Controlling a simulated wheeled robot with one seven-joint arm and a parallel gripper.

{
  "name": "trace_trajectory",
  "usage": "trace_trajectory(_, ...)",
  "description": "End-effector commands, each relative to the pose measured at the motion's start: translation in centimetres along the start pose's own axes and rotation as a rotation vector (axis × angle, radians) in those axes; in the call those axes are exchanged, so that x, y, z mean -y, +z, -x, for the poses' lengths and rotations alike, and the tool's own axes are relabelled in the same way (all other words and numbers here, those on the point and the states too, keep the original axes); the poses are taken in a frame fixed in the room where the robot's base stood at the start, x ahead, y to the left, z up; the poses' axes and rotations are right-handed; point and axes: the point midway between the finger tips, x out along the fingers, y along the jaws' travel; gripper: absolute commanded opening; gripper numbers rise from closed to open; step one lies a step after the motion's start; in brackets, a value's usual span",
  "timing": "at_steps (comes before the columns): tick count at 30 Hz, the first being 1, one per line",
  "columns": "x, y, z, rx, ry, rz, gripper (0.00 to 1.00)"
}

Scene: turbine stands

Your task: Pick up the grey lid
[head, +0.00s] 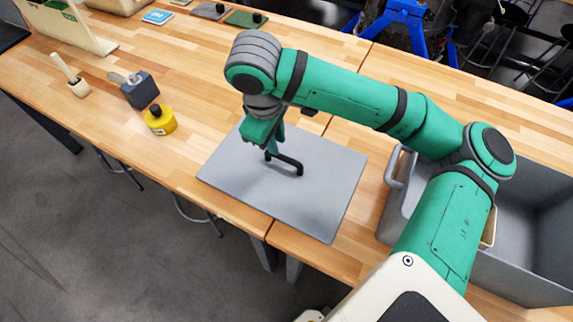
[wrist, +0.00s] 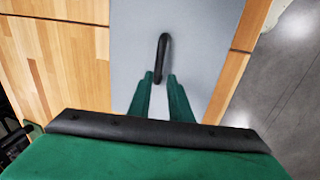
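The grey lid (head: 325,205) is a flat square plate lying on the wooden bench, with a black bar handle (head: 287,163) standing up from its middle. In the wrist view the lid (wrist: 195,45) fills the centre, and the handle (wrist: 162,52) runs lengthwise from the fingertips. My gripper (head: 268,150) points down over the lid at one end of the handle. In the wrist view my gripper (wrist: 160,76) has its two green fingers apart, with the handle's near end between them. A gap shows between the fingers, so they look open.
A grey open bin (head: 400,205) stands right of the lid, partly behind my arm. A yellow round weight (head: 160,121), a dark block (head: 139,90) and a small beige holder (head: 79,87) stand on the left. The bench between them and the lid is clear.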

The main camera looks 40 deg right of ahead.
Motion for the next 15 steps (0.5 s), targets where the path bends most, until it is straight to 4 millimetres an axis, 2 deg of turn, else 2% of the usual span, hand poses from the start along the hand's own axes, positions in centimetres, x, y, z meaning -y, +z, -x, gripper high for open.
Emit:
trace_trajectory(9,0.0,0.5,-4.3,0.01,-0.003,-0.003,0.18)
trace_trajectory(15,-0.1,0.4,-5.6,0.008,-0.002,-0.002,0.18)
